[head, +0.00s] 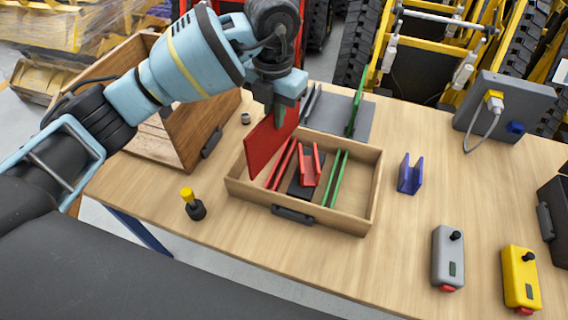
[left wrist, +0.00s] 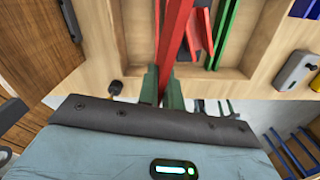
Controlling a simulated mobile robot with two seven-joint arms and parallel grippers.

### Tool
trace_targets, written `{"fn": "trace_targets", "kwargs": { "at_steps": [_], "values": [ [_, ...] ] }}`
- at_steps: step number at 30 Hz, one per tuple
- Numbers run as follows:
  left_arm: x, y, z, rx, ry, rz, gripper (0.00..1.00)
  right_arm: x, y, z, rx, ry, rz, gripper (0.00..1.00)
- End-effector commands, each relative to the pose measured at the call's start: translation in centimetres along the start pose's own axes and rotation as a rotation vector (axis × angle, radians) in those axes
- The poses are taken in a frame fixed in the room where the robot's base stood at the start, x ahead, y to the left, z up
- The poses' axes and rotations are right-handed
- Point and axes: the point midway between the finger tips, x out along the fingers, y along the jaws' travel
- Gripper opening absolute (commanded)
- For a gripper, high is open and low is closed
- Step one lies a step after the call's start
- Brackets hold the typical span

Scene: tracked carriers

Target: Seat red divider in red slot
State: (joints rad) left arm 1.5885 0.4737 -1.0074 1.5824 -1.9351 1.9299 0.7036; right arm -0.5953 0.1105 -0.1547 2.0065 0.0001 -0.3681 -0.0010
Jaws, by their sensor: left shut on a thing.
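The red divider (head: 268,145) is a flat red panel. My left gripper (head: 279,108) is shut on its upper edge and holds it upright, somewhat tilted in the picture, over the left part of the wooden tray (head: 340,218). In the left wrist view the divider (left wrist: 174,40) runs up edge-on from between the green fingers (left wrist: 162,88). The red slot (head: 284,165) is a pair of red rails in the tray, just right of the divider. The divider looks apart from the rails; its lower edge's height is hard to tell. My right gripper is not in view.
In the tray, a red bracket (head: 310,168) on a black base and green rails (head: 337,178) stand right of the slot. A grey plate with a green divider (head: 357,112) lies behind. A blue bracket (head: 410,175) stands to the right. A wooden box (head: 165,145) stands left.

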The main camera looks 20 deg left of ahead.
Motion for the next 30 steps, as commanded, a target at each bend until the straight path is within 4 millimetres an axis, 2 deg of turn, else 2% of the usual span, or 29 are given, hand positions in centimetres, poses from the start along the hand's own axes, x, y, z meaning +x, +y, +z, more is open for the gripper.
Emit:
{"fn": "trace_targets", "kwargs": {
  "at_steps": [6, 13, 24, 30],
  "values": [
    [-0.2, -0.2, 0.8, -0.181, 0.002, 0.000, 0.00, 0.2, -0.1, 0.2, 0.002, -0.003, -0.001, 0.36],
    [-0.1, -0.2, 0.9, -0.209, 0.002, 0.000, 0.00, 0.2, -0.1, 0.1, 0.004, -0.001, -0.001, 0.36],
    [5.3, -0.2, 0.8, -0.206, 0.004, 0.000, 0.00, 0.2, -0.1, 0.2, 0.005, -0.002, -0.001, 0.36],
    [6.1, -0.2, 0.9, -0.206, 0.002, 0.000, 0.00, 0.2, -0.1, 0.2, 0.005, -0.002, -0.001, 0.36]
  ]
}}
